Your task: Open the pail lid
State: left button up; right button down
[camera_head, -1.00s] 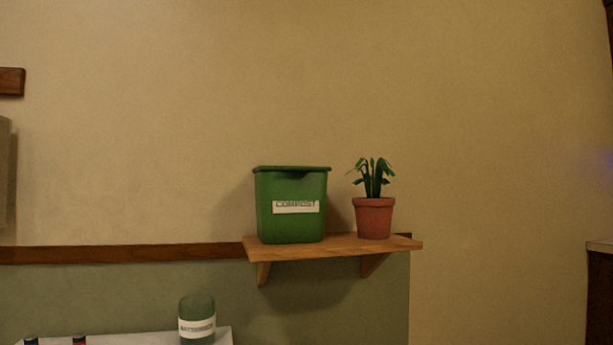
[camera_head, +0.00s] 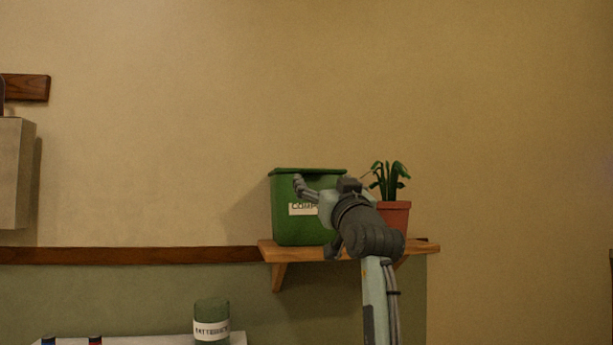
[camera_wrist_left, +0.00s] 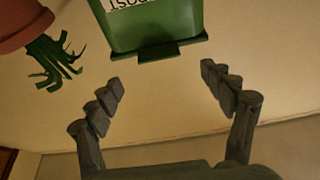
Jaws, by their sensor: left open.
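The green compost pail (camera_head: 285,225) stands upright on a wooden wall shelf. Its lid (camera_head: 310,170) lies shut along the top. In the left wrist view the pail (camera_wrist_left: 150,22) appears upside down, with a dark front tab on the lid (camera_wrist_left: 172,50). My left gripper (camera_head: 316,215) is in front of the pail and covers part of its label and right side. In the left wrist view the left gripper (camera_wrist_left: 161,78) is open and empty, its fingers spread apart with the lid tab beyond the gap between them. Contact is not visible there. My right gripper is not in view.
A potted plant (camera_head: 395,212) stands close to the right of the pail, partly behind my left arm. The wooden shelf (camera_head: 267,248) is narrow. A green labelled jar (camera_head: 211,325) stands below left. A pale box (camera_head: 14,172) hangs at far left. The wall above the pail is clear.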

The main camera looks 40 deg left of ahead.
aim_at(316, 170)
pick_arm(q)
jog(key=p+x, duration=0.1)
jog(key=x, duration=0.6)
jog(key=shift+w+a, duration=0.1)
jog(key=shift+w, duration=0.15)
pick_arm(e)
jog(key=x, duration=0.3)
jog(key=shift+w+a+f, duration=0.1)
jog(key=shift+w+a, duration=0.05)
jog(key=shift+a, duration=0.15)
pick_arm(q)
jog(key=shift+f, duration=0.1)
jog(key=c, duration=1.7)
